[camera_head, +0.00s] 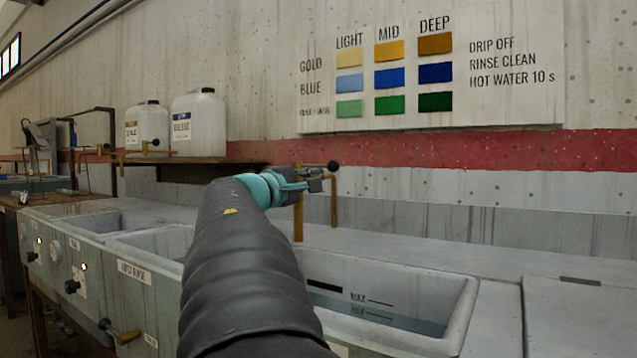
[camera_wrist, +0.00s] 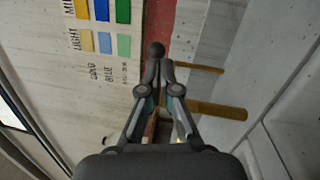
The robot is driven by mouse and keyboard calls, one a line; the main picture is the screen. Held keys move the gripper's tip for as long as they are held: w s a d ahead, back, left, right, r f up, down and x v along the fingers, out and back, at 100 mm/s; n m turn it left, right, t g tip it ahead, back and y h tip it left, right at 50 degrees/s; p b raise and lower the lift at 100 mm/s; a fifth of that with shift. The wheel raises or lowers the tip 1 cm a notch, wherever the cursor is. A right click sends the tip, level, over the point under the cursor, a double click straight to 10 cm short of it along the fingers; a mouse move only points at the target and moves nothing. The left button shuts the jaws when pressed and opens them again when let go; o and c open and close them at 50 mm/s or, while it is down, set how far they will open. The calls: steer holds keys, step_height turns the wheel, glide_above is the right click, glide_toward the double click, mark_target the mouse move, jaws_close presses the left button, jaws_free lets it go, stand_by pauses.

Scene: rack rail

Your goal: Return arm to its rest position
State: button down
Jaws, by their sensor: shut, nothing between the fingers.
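My gripper (camera_head: 316,178) is at the end of my raised dark-sleeved arm, above the nearest basin. In the wrist view its fingertips (camera_wrist: 160,70) are together with nothing between them. A brass rail on posts (camera_head: 333,205) stands behind the gripper, with a black ball knob (camera_head: 333,166) at its end. In the wrist view the knob (camera_wrist: 155,50) appears just beyond the fingertips; I cannot tell whether they touch. My arm hides part of the rail and of the basin.
The nearest basin (camera_head: 455,318) holds liquid and has a MAX mark. More basins (camera_head: 95,222) run left. Two white jugs (camera_head: 147,125) (camera_head: 199,122) stand on a shelf. Another brass rail (camera_head: 130,153) is at left. A colour chart (camera_head: 430,70) is on the wall. The counter at right is clear.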

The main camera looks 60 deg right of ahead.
steer(key=shift+s+a+f, duration=0.2)
steer(key=shift+s+a, duration=0.65)
steer(key=shift+s, duration=0.05)
steer(key=shift+s+a+f, duration=0.15)
steer(key=shift+s+a, duration=0.65)
steer(key=shift+s, duration=0.05)
